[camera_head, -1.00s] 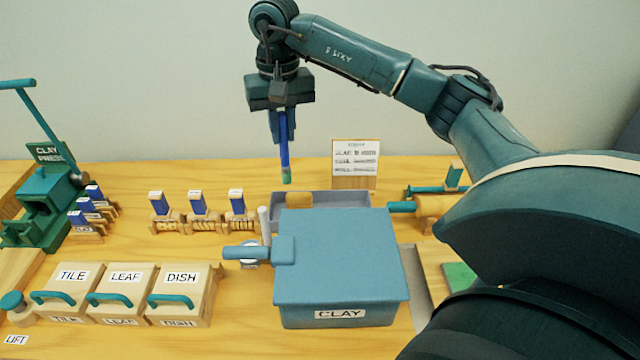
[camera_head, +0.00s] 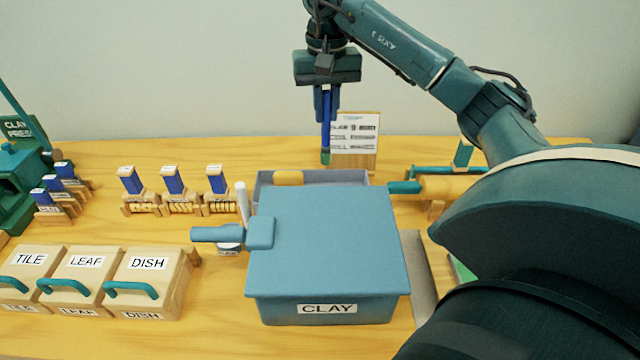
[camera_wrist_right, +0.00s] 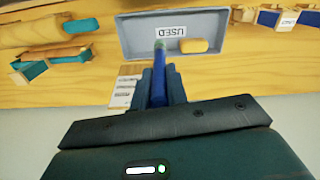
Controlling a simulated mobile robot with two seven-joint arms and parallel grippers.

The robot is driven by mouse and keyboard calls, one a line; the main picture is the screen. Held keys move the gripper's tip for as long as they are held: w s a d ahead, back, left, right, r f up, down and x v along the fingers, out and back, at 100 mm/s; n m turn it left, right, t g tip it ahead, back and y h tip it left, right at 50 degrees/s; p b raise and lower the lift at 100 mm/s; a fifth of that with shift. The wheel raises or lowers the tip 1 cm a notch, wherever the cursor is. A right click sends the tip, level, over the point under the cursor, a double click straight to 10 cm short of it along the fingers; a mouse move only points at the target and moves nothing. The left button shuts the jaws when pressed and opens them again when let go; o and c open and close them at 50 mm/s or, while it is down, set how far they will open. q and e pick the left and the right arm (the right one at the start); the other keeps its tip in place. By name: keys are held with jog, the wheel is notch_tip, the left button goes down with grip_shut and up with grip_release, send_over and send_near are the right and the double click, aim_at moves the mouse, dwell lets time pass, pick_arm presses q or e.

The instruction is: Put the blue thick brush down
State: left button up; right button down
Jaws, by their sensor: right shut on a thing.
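My right gripper (camera_head: 326,100) is shut on the blue thick brush (camera_head: 326,136), which hangs upright with its green tip down. In the head view it is in front of the sign card, above the back of the table. The brush also shows in the right wrist view (camera_wrist_right: 162,70), between the fingers, with its tip over the near edge of a grey tray (camera_wrist_right: 133,40) labelled USED. In the head view the tray (camera_head: 262,187) stands behind the clay box, which hides its front. A yellow block (camera_head: 288,178) lies in the tray. My left gripper is out of view.
The blue CLAY box (camera_head: 325,240) stands in front of the tray. A sign card (camera_head: 358,155) stands behind it. Several blue-topped stamps (camera_head: 172,182) are at left, behind lidded boxes (camera_head: 85,265). A roller (camera_head: 432,187) lies on a stand at right.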

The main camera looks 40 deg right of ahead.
aim_at(326, 145)
jog(key=shift+d+f, duration=0.1)
jog(key=shift+f, duration=0.2)
notch_tip(326, 145, down, 9)
jog(key=shift+f+b, duration=0.2)
jog(key=shift+b, duration=0.25)
jog(key=shift+f, duration=0.2)
jog(key=c, duration=1.4)
grip_release()
notch_tip(326, 145, up, 12)
jog(key=shift+r+p, duration=0.25)
jog(key=shift+p, duration=0.6)
